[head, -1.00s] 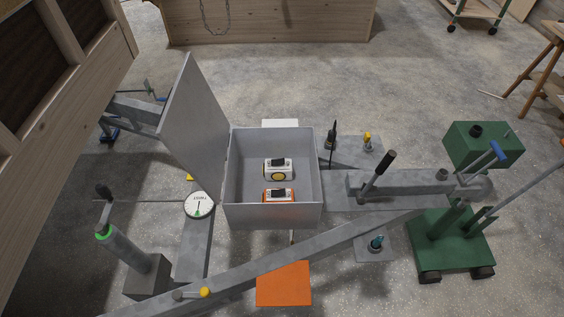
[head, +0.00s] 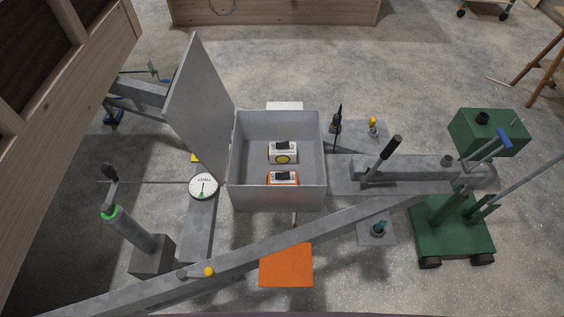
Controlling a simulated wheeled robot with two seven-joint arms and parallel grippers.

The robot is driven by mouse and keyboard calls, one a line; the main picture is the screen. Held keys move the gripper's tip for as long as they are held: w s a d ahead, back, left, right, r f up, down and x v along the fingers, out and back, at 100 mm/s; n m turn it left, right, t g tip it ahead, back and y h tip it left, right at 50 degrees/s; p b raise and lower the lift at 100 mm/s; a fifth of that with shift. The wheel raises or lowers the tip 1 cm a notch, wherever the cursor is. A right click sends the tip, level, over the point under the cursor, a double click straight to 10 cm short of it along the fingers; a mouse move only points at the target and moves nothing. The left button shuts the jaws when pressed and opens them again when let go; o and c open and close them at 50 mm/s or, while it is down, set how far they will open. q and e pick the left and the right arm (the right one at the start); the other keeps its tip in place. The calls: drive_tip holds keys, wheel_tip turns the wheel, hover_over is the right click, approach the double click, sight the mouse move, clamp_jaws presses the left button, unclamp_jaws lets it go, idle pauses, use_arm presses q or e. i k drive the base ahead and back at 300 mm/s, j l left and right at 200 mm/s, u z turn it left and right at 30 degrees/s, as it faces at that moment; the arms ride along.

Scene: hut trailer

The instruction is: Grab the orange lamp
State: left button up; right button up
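The orange lamp (head: 283,179) is a small orange and white body with a dark top. It sits inside an open grey box (head: 277,200), close to the box's front wall, which hides its lower part. A white lamp with a yellow round face (head: 283,154) sits just behind it in the same box. The box lid (head: 198,108) stands open on the left side. Neither of my grippers is in view.
A grey trailer drawbar (head: 330,232) runs diagonally in front of the box. A lever (head: 383,160) rises to the right, with a green wheeled stand (head: 450,228) beyond. A crank post (head: 128,229), a round dial (head: 203,186) and an orange plate (head: 286,266) are nearby.

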sight(270, 180)
drive_tip(key=k+j+z, duration=0.1)
drive_tip(key=j, duration=0.4)
drive_tip(key=k+j+z, duration=0.1)
drive_tip(key=k+j, duration=0.15)
drive_tip(key=j, duration=0.2)
drive_tip(key=k+j+z, duration=0.1)
drive_tip(key=k+j, duration=0.15)
drive_tip(key=j, duration=0.2)
drive_tip(key=k+j+z, duration=0.1)
drive_tip(key=j, duration=0.35)
drive_tip(key=k+j+z, duration=0.1)
drive_tip(key=k+j, duration=0.25)
